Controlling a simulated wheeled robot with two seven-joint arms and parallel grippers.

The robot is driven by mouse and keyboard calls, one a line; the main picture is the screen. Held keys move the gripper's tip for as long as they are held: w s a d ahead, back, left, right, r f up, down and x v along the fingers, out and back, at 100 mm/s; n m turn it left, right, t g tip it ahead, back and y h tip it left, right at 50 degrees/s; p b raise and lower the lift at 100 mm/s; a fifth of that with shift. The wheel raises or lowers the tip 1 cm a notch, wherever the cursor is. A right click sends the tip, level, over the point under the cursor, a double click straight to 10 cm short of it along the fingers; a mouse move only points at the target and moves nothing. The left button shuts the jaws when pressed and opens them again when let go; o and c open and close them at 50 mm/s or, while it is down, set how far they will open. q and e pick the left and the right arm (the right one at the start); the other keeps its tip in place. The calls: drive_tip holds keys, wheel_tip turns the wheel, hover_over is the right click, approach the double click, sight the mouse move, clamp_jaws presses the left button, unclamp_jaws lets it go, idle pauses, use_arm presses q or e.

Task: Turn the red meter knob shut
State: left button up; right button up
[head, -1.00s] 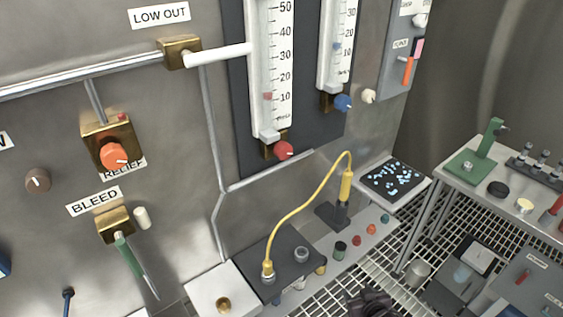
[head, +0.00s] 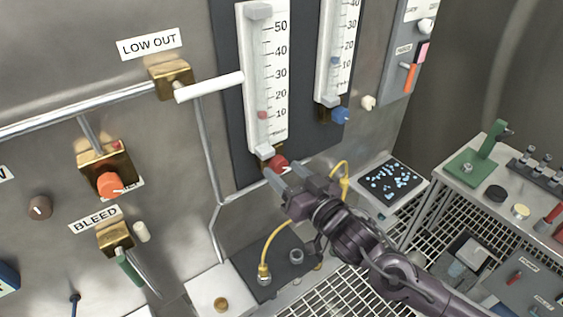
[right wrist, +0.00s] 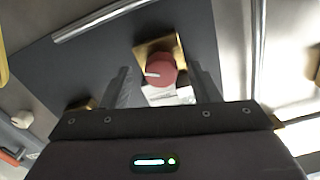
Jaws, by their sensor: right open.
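The red meter knob (head: 277,163) sits on a brass block at the foot of the left flow meter (head: 267,75) on the steel panel. My right gripper (head: 279,177) is open just in front of and below the knob in the head view, partly covering it. In the right wrist view the red knob (right wrist: 159,70), with a white pointer line, lies between and beyond the two open fingers (right wrist: 163,80). I cannot tell whether a finger touches it. My left gripper is not in view.
A blue knob (head: 341,115) sits under the second meter to the right. A white lever (head: 209,87) sticks out to the left of the meter. A yellow hose (head: 284,228) hangs below, partly behind my right arm. An orange relief knob (head: 110,184) is farther left.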

drive_tip(key=shift+x, duration=0.95)
drive_tip(key=shift+w+a, duration=0.15)
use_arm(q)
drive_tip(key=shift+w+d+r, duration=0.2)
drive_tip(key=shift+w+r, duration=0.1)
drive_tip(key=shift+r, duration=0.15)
use_arm(e)
drive_tip(key=shift+c, duration=0.3)
drive_tip(key=c, duration=0.9)
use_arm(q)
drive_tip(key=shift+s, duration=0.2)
use_arm(e)
drive_tip(key=shift+c, duration=0.2)
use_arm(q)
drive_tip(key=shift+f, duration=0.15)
use_arm(e)
drive_tip(key=shift+n, duration=0.3)
